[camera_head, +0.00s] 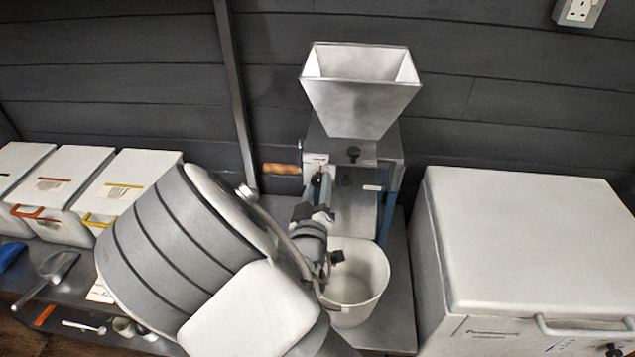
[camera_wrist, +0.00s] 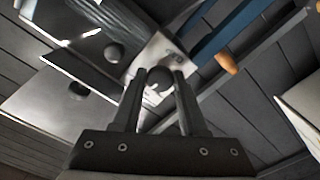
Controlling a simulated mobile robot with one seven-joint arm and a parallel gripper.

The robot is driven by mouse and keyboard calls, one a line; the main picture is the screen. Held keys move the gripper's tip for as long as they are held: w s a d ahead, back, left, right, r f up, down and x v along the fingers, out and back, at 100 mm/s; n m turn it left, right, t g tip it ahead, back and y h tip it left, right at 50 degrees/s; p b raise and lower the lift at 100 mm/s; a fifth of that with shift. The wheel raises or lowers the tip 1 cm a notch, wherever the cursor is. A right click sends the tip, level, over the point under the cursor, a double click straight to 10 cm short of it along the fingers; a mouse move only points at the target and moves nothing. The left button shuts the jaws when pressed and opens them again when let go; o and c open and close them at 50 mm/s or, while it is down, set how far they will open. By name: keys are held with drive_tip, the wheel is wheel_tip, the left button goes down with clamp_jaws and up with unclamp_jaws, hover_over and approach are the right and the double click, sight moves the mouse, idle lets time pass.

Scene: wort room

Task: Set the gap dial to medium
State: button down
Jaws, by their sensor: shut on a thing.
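The gap dial is a small dark round knob (camera_head: 318,179) on a pale plate at the left of the grain mill's front, below the hopper. A small red mark shows just above it. My gripper (camera_head: 322,207) reaches up to the dial from below. In the wrist view, my gripper's two fingers (camera_wrist: 160,86) stand on either side of the dark knob (camera_wrist: 158,77), shut on it. The pale plate (camera_wrist: 151,62) lies behind the knob. The dial's lettering and pointer are too small or hidden to read.
The steel hopper (camera_head: 360,105) tops the mill. A wooden crank handle (camera_head: 281,168) sticks out at its left. A white bucket (camera_head: 375,270) stands below, close to my arm. A large white chest (camera_head: 530,235) is at right, lidded bins (camera_head: 127,165) at left.

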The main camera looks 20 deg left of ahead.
drive_tip(key=shift+n, duration=0.8)
drive_tip(key=shift+f+p, duration=0.1)
drive_tip(key=shift+p, duration=0.2)
drive_tip(key=shift+c, duration=2.3)
unclamp_jaws()
drive_tip(key=v, duration=1.7)
drive_tip(key=shift+s+p, duration=0.25)
drive_tip(key=shift+p, duration=0.2)
